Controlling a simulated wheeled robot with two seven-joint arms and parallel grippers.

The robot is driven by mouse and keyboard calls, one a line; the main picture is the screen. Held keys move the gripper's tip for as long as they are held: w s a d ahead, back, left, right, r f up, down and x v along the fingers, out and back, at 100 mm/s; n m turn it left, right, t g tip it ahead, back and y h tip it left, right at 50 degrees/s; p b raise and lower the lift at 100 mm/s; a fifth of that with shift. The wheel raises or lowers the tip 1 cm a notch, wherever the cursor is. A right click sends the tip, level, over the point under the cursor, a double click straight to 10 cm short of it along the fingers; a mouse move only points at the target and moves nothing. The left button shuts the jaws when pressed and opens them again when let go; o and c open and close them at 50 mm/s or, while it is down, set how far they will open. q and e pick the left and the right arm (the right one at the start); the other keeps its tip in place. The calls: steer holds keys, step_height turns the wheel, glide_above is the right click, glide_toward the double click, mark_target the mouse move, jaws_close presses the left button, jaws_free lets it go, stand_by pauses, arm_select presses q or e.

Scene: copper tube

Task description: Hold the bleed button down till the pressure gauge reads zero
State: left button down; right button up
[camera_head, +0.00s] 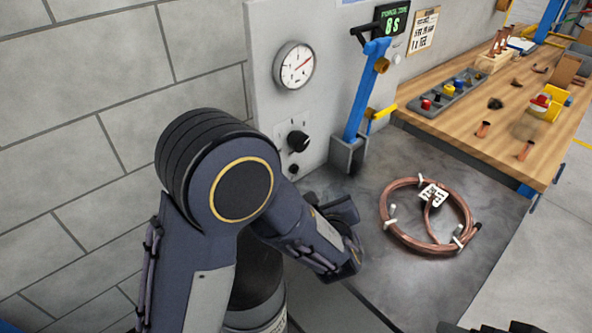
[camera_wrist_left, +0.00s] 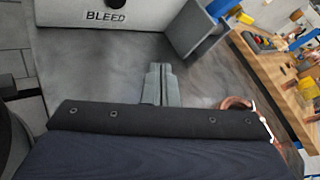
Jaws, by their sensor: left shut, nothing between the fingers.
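The pressure gauge (camera_head: 294,65) is a round white dial on the grey wall panel. Its red needle points up and to the right, off to the side of the dial; the number is too small to read. The bleed button (camera_wrist_left: 117,2) is a dark round knob at the top edge of the left wrist view, above a BLEED label (camera_wrist_left: 105,17). A small black button (camera_head: 293,169) low on the panel appears to be it. My left gripper (camera_wrist_left: 160,70) is shut and empty, apart from the button, below and right of it in the wrist view.
A black knob (camera_head: 298,141) sits below the gauge. A copper coil (camera_head: 400,236) lies on the grey bench top (camera_head: 395,290). A wooden bench (camera_head: 480,135) with small parts is farther right.

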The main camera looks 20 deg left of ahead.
mark_target(294, 169)
arm_select(q)
steer(key=w+a, duration=0.1)
steer(key=a, duration=0.1)
steer(key=w+a, duration=0.2)
steer(key=a, duration=0.1)
steer(key=shift+w+a+f, duration=0.15)
steer(key=shift+w+a, duration=0.15)
steer(key=shift+a, duration=0.05)
steer(key=shift+w+a+b, duration=0.45)
steer(key=shift+w+a, duration=0.05)
steer(key=shift+a, duration=0.2)
stand_by(1.3)
steer(key=shift+w+a+b, duration=0.2)
steer(key=shift+a+b, duration=0.1)
steer(key=shift+b, duration=0.15)
steer(key=shift+w+a+b, duration=0.3)
steer(key=shift+a+b, duration=0.05)
steer(key=shift+a, duration=0.2)
stand_by(1.8)
